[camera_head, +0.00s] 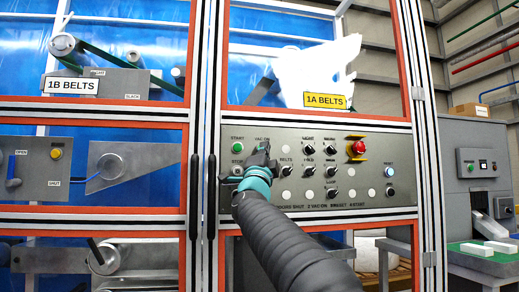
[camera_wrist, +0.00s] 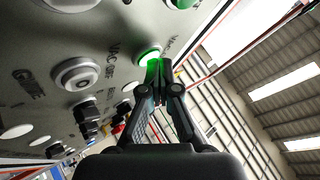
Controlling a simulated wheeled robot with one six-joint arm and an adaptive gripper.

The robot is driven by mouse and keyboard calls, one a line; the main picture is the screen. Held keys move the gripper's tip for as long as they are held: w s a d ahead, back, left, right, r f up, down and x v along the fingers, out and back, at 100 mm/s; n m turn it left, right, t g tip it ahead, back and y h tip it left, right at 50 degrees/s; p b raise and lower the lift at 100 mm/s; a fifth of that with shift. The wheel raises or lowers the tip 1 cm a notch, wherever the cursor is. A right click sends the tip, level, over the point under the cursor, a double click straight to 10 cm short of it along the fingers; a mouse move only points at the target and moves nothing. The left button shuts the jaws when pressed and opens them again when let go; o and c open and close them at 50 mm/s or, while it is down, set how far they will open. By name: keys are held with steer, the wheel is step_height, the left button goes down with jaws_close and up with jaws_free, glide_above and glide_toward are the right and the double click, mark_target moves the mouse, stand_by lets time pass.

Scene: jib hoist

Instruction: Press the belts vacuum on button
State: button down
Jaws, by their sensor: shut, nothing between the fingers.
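The grey control panel (camera_head: 375,150) has a label reading VAC ON near its top left, with my gripper (camera_head: 261,160) in front of the spot just below it. In the wrist view a round green button (camera_wrist: 149,54) glows brightly beside lettering that starts with VAC. My gripper (camera_wrist: 161,68) is shut and empty, its fingertips at that button and covering part of it. They look to be touching it, but how far it is pressed in cannot be told. In the head view the gripper hides this button.
A green START button (camera_head: 237,150) is close to the left. A grey round button (camera_wrist: 76,74) and black selector knobs (camera_wrist: 86,113) are near the gripper. A red emergency stop (camera_head: 356,148) is farther right. Vertical black door handles (camera_head: 211,195) stand left of the panel.

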stand_by(0.4)
steer(key=shift+s+d+b, duration=0.2)
steer(key=shift+s+b, duration=0.45)
steer(key=shift+s, duration=0.15)
steer(key=s+b, duration=0.1)
steer(key=s, duration=0.1)
steer(key=s+d+b, duration=0.1)
steer(key=s+b, duration=0.1)
steer(key=shift+s+d, duration=0.2)
steer(key=shift+s, duration=0.2)
stand_by(0.5)
